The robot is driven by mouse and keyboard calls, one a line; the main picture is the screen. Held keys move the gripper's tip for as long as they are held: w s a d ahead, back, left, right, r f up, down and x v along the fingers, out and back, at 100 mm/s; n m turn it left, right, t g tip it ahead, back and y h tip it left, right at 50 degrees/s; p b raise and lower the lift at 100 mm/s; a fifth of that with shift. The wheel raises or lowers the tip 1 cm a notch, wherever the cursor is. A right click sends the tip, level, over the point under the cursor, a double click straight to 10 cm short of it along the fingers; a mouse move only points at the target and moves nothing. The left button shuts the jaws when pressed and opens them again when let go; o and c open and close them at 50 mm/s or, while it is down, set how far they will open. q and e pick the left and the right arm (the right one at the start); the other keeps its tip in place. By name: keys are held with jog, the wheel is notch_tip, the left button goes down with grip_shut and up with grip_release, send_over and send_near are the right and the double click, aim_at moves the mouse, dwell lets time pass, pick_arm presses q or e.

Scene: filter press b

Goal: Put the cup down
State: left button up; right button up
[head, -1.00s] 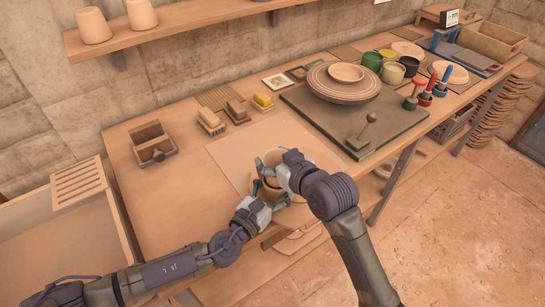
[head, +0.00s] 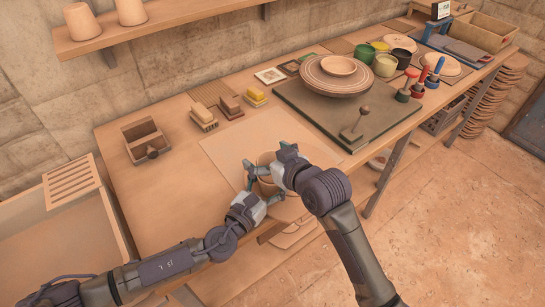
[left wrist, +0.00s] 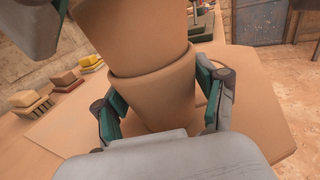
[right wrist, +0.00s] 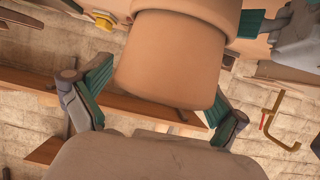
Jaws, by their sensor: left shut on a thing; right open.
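A brown clay cup (head: 266,160) is at the table's front edge, between my two grippers. In the left wrist view, a rimmed lower part (left wrist: 155,95) has a second clay cylinder (left wrist: 130,40) rising from it; I cannot tell whether these are two nested cups. My left gripper (head: 262,186) is shut on the lower part, fingers on either side. My right gripper (head: 277,168) is open; in the right wrist view its fingers stand apart on both sides of the narrower clay part (right wrist: 170,65), with a gap. Whether the cup touches the table is hidden.
A pale board (head: 228,145) lies under the grippers. Behind it are brushes or blocks (head: 203,117) and a wooden box (head: 146,140). A dark slab (head: 345,120) with a round plate is to the right.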

jog(key=r+v, duration=0.1)
jog(key=v, duration=1.1)
pick_arm(q)
jog(key=o, duration=1.3)
jog(key=v, duration=1.2)
jog(key=shift+f, duration=0.1)
